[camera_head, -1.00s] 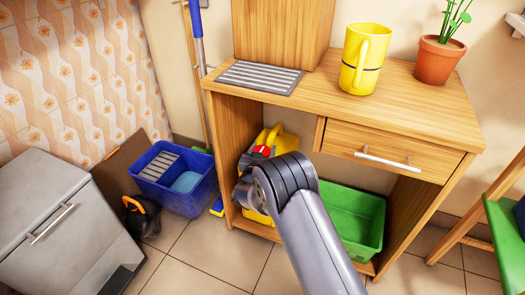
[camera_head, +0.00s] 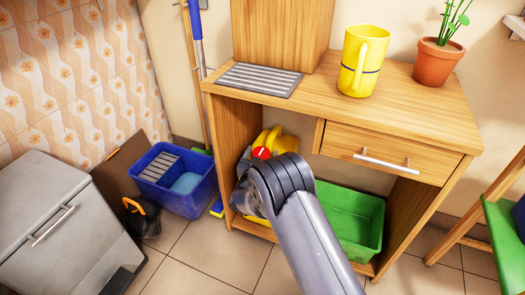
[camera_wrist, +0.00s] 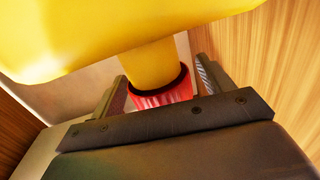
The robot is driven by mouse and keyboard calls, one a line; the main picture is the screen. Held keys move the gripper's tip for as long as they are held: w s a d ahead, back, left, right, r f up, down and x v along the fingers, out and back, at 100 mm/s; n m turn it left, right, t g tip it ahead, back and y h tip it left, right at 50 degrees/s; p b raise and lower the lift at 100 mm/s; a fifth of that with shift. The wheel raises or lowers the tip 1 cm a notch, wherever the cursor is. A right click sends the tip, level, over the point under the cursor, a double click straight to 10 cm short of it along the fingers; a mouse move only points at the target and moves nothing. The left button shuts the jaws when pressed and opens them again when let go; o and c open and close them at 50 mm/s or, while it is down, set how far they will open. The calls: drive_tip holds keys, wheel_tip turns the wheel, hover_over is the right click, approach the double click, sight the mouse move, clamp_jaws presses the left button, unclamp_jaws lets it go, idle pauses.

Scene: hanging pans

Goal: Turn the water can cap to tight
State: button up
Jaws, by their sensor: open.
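The yellow water can (camera_head: 274,137) stands inside the wooden desk's open left bay, partly hidden by my arm. A round red cap (camera_head: 261,153) with a white mark shows on its near side. In the wrist view the can's yellow body (camera_wrist: 110,35) fills the top, and a yellow neck runs down to the ribbed red cap (camera_wrist: 165,97). My gripper (camera_wrist: 162,75) is open, with one finger on each side of the neck and cap. A gap shows left of the cap; I cannot tell whether the right finger touches it. The cap's lower part is hidden behind the gripper.
The desk's left side panel (camera_head: 225,150) stands close to my gripper. A green bin (camera_head: 345,215) sits to the right under the drawer (camera_head: 385,155). A blue bucket (camera_head: 180,180) is on the floor at left. The floor in front is clear.

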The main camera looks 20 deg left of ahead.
drive_tip(key=s+p, duration=0.2)
drive_tip(key=s, duration=0.7)
drive_tip(key=shift+d+p, duration=0.3)
drive_tip(key=shift+p, duration=0.05)
drive_tip(key=shift+s, duration=0.1)
drive_tip(key=w+b, duration=0.1)
drive_tip(key=w, duration=0.2)
drive_tip(key=w+b, duration=0.1)
drive_tip(key=w, duration=0.3)
drive_tip(key=w+b, duration=0.2)
drive_tip(key=w, duration=0.1)
drive_tip(key=shift+w+a+f, duration=0.15)
drive_tip(key=shift+w+a, duration=0.1)
drive_tip(key=shift+a, duration=0.05)
drive_tip(key=shift+w+r, duration=0.2)
drive_tip(key=shift+w, duration=0.05)
drive_tip(key=shift+s+a+n+y, duration=0.1)
drive_tip(key=shift+n+y, duration=0.4)
drive_tip(key=shift+y, duration=0.3)
drive_tip(key=shift+m+h, duration=0.3)
drive_tip(key=shift+h, duration=0.2)
